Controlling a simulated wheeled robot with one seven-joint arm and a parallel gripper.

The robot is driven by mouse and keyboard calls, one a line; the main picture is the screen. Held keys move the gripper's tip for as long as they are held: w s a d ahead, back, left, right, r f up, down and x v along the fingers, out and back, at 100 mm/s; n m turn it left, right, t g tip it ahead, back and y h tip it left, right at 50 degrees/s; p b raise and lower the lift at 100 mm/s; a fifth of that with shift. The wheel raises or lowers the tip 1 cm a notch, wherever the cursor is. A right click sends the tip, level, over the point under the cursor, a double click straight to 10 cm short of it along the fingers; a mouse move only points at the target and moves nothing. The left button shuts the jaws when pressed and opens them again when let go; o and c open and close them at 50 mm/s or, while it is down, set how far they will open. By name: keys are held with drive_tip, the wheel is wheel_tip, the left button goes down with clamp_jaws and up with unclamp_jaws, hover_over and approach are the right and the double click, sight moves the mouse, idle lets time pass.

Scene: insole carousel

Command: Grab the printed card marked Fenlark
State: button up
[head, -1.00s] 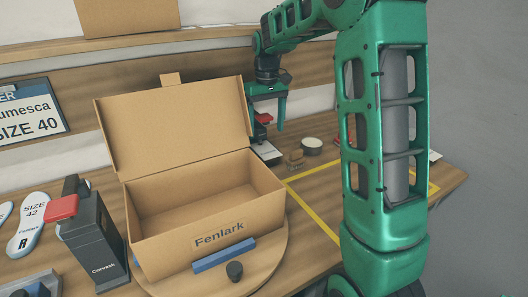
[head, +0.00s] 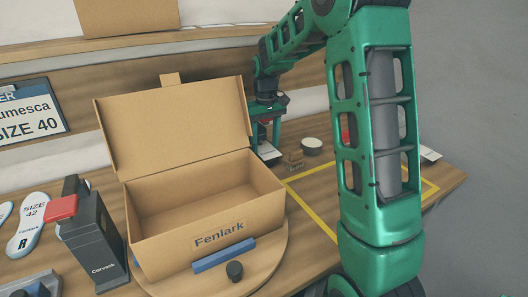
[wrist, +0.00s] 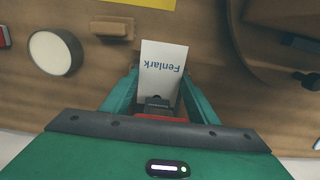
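The white card printed "Fenlark" (wrist: 162,62) lies on the wooden bench in the wrist view, its blue lettering upside down there. In the head view only a pale part of the card (head: 268,151) shows, below my gripper. My gripper (wrist: 158,78) is open, its green fingers spread to either side of the card. A small black and red piece (wrist: 156,102) shows between the fingers, covering the card's near end. In the head view my gripper (head: 264,140) points down behind the box's right side; whether the fingers touch the card cannot be told.
An open, empty cardboard box marked Fenlark (head: 219,236) stands on a round wooden turntable (head: 262,278). A dark device with a red top (head: 92,240) stands to its left. A round white-topped item (head: 312,146) and a small brown block (head: 294,158) sit near the card.

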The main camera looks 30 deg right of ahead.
drive_tip(key=c, duration=0.4)
drive_tip(key=shift+r, duration=0.15)
